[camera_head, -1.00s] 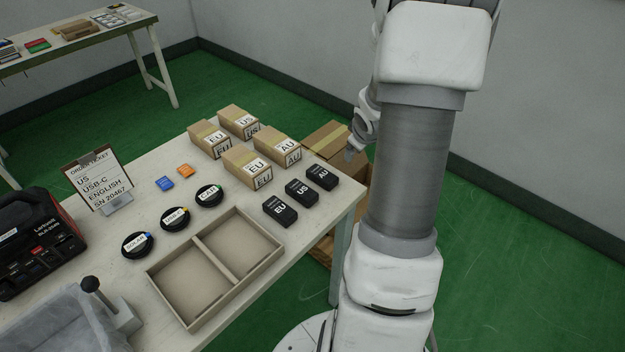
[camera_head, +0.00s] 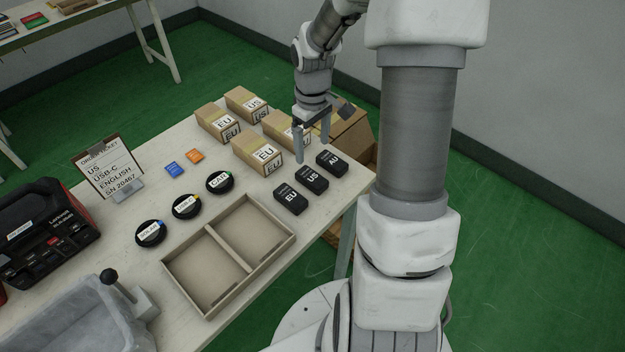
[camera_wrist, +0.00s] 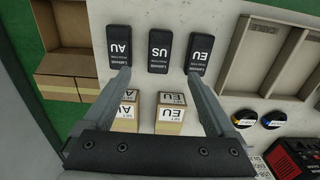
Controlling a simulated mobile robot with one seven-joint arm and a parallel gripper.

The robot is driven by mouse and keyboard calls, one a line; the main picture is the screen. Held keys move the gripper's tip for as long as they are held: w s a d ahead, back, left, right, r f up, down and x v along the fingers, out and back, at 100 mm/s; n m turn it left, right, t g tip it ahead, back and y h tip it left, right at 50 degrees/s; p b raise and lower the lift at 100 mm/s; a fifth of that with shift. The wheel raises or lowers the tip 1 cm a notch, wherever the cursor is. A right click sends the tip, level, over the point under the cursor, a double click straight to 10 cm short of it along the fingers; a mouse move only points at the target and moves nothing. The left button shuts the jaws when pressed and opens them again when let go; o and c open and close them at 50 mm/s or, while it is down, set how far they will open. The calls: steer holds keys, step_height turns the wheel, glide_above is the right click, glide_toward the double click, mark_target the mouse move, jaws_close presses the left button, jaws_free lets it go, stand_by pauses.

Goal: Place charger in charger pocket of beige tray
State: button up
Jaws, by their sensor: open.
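Three black chargers lie in a row on the table: the EU charger (camera_head: 290,200), the US charger (camera_head: 312,179) and the AU charger (camera_head: 332,163). They also show in the wrist view, with the US charger (camera_wrist: 159,52) between the lines of my fingers. The beige tray (camera_head: 246,265), with two empty compartments, lies left of and nearer than the chargers. My gripper (camera_head: 313,150) is open and empty, pointing down above the table near the chargers and boxes. In the wrist view its fingertips (camera_wrist: 160,78) are spread wide. An order ticket (camera_head: 107,170) reads US, USB-C, ENGLISH, SN 20467.
Cardboard boxes marked EU (camera_head: 258,155) and US (camera_head: 246,103), among others, stand behind the chargers.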

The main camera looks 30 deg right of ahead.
mark_target(312, 176)
step_height(312, 176, down, 12)
steer(key=shift+w+r+b, duration=0.1)
steer(key=shift+w+b, duration=0.05)
steer(key=shift+b, duration=0.8)
jaws_close()
